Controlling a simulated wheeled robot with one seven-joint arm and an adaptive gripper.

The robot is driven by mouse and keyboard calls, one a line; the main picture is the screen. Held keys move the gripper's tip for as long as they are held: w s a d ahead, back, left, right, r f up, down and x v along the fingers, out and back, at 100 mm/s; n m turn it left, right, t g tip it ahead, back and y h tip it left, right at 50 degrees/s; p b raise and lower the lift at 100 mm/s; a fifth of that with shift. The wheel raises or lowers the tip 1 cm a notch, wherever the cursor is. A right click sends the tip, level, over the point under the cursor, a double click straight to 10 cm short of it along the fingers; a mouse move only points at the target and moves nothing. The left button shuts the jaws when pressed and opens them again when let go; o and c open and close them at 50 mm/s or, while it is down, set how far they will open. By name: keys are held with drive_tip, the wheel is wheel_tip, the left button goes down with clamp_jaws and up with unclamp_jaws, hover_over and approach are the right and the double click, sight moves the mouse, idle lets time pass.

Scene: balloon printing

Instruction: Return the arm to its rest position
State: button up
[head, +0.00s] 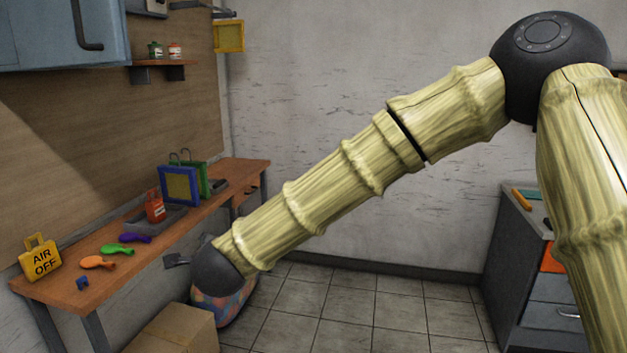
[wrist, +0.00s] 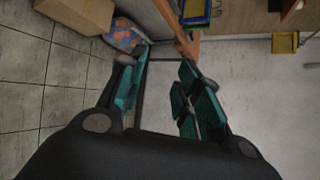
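My arm crosses the head view from the upper right down to a dark joint near the bench's front edge. My gripper (wrist: 157,78) is open in the wrist view, with teal finger pads set apart and nothing seen between them. In the head view most of the gripper is hidden behind the arm's end. Only a small dark part of it (head: 177,260) shows, in front of the wooden bench (head: 62,288).
The bench holds a yellow "AIR OFF" tag (head: 40,259), orange (head: 97,262), green (head: 116,249) and purple (head: 135,238) balloons, a red bottle (head: 154,207) and a blue-yellow frame (head: 180,186). A cardboard box (head: 175,333) and colourful bag (head: 225,308) stand on the floor. A cabinet (head: 525,270) is right.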

drive_tip(key=s+d+f+n+g+h, duration=0.1)
drive_tip(key=s+d+f+n+g, duration=0.2)
drive_tip(key=d+f, duration=0.65)
drive_tip(key=s+d+f+n+h, duration=0.1)
drive_tip(key=s+d+f+n, duration=0.3)
drive_tip(key=f, duration=1.1)
drive_tip(key=s+d+f+n+g+h, duration=0.15)
drive_tip(key=s+d+f, duration=0.25)
drive_tip(key=d+f, duration=0.6)
drive_tip(key=s+d+f+n+g, duration=0.2)
drive_tip(key=s+d+f+n, duration=0.1)
drive_tip(key=s+d+f, duration=0.2)
drive_tip(key=s+d+f+n+g+h, duration=0.1)
drive_tip(key=s+d+f, duration=0.5)
drive_tip(key=s, duration=0.8)
drive_tip(key=s+d+f+n+g+h, duration=0.1)
drive_tip(key=s+d+f+n+g, duration=0.3)
drive_tip(key=s+d, duration=0.5)
wheel_tip(320, 180, down, 2)
drive_tip(key=shift+s+d+f+n, duration=0.25)
drive_tip(key=shift+s+d+n, duration=0.15)
drive_tip(key=shift+d+n, duration=0.45)
drive_tip(key=shift+d, duration=0.2)
